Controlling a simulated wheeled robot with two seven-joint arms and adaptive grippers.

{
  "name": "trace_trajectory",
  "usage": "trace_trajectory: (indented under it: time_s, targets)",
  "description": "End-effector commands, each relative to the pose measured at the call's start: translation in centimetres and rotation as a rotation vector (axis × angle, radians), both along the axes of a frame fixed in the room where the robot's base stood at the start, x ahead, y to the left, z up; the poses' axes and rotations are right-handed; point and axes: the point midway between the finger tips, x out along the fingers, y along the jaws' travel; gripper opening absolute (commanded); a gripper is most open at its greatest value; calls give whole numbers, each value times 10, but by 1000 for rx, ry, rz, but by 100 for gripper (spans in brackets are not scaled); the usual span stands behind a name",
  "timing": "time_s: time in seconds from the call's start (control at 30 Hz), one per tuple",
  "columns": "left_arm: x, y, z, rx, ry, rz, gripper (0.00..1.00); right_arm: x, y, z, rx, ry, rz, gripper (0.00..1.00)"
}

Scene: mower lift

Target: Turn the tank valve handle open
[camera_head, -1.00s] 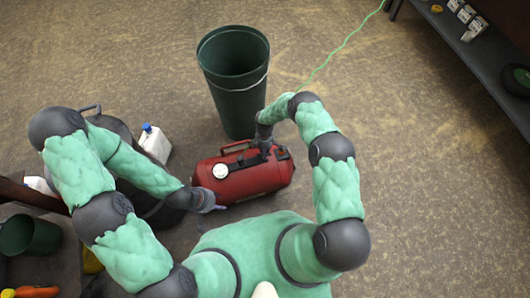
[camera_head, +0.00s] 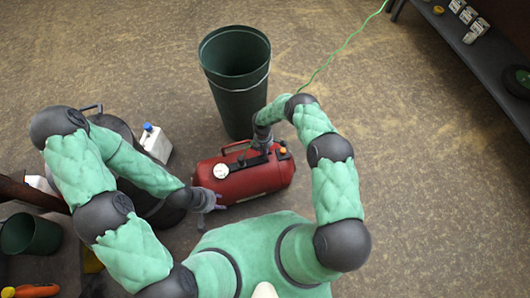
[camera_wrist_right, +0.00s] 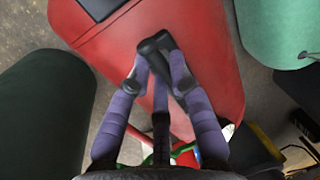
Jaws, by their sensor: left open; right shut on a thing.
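The red tank (camera_head: 255,182) lies on its side on the floor in the middle of the head view, with a round white gauge (camera_head: 221,171) on its left part. My right gripper (camera_head: 260,153) is over the top of the tank. In the right wrist view its purple-grey fingers (camera_wrist_right: 160,75) are closed around a black valve handle (camera_wrist_right: 158,43) above the red tank surface (camera_wrist_right: 115,45). The fingers hide part of the handle. My left gripper (camera_head: 214,201) is open and empty, beside the lower left end of the tank. I cannot tell whether it touches the tank.
A tall green bin (camera_head: 236,100) stands just behind the tank. A white jug with a blue cap (camera_head: 155,143) stands to the left, near a dark round container (camera_head: 115,128). A green hose (camera_head: 335,52) runs to the upper right. A dark shelf (camera_head: 455,45) fills that corner. Floor at right is clear.

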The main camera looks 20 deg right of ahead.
Motion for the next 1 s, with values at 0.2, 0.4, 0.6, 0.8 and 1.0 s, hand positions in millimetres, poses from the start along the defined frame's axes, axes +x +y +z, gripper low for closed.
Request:
trace_trajectory:
  time_s: [0.2,0.4,0.6,0.8,1.0]
  targets:
    - [0,0,0,0,0,0,42,3,-2,0,-2,-8,-1,47]
    - [0,0,0,0,0,0,42,2,-1,0,-1,-4,-1,47]
    - [0,0,0,0,0,0,42,2,0,4,0,-3,-1,47]
    - [0,0,0,0,0,0,42,8,0,29,-1,-5,-1,47]
    - [0,0,0,0,0,0,42,16,0,69,-1,-7,-1,47]
